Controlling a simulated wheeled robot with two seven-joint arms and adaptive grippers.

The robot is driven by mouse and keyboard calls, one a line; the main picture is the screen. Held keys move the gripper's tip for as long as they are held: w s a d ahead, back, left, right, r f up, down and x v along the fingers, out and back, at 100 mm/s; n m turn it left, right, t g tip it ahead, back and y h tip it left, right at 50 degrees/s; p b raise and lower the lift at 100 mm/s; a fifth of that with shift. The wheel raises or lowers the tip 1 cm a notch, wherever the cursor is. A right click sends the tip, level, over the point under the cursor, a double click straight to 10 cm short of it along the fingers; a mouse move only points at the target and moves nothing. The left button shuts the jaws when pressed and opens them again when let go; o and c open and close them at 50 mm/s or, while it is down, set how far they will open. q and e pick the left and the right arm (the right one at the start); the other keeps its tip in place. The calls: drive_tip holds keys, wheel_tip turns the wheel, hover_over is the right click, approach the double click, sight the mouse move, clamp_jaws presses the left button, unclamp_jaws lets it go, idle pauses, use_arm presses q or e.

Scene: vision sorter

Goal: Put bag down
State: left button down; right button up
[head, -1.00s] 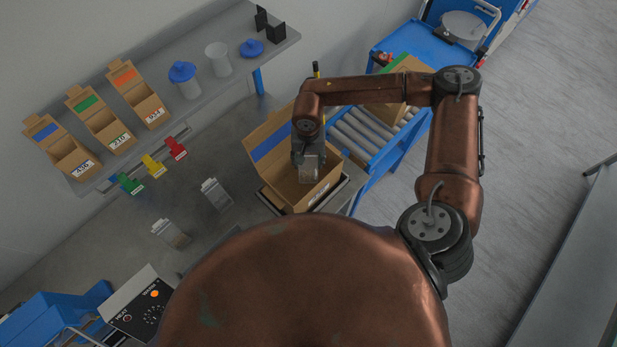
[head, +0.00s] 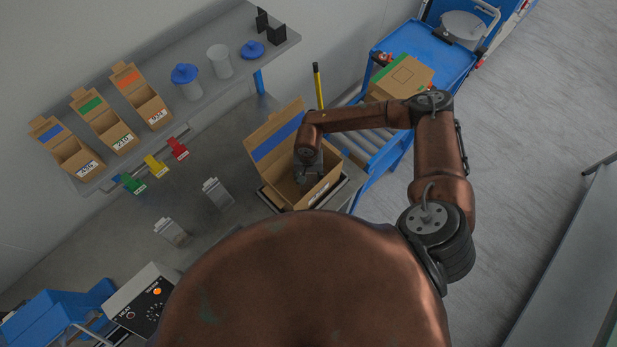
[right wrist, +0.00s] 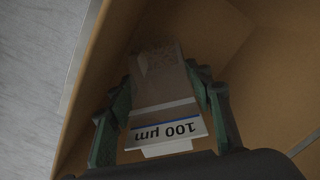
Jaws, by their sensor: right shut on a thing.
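A clear bag (right wrist: 160,85) with a white label reading "100 µm" is between the fingers of my right gripper (right wrist: 165,115), seen in the right wrist view. The gripper is shut on it. In the head view my right gripper (head: 308,172) is down inside an open cardboard box (head: 265,150) with a blue stripe on its raised flap. The bag is hidden in the head view. In the right wrist view the brown box walls (right wrist: 265,75) surround the bag. I cannot tell whether the bag touches the box bottom. My left gripper is not in view.
Two more bags (head: 217,193) (head: 170,231) lie on the grey table left of the box. A blue roller stand (head: 375,150) and a closed green-striped box (head: 405,75) are at right.

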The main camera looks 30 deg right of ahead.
sight(308, 176)
drive_tip(key=o, duration=0.7)
drive_tip(key=shift+f, duration=0.15)
drive_tip(key=o, duration=0.5)
drive_tip(key=shift+r, duration=0.2)
drive_tip(key=shift+w+r, duration=0.1)
drive_tip(key=shift+r, duration=0.2)
wheel_tip(308, 176, up, 12)
drive_tip(key=shift+f+b, duration=0.25)
drive_tip(key=shift+b, duration=0.7)
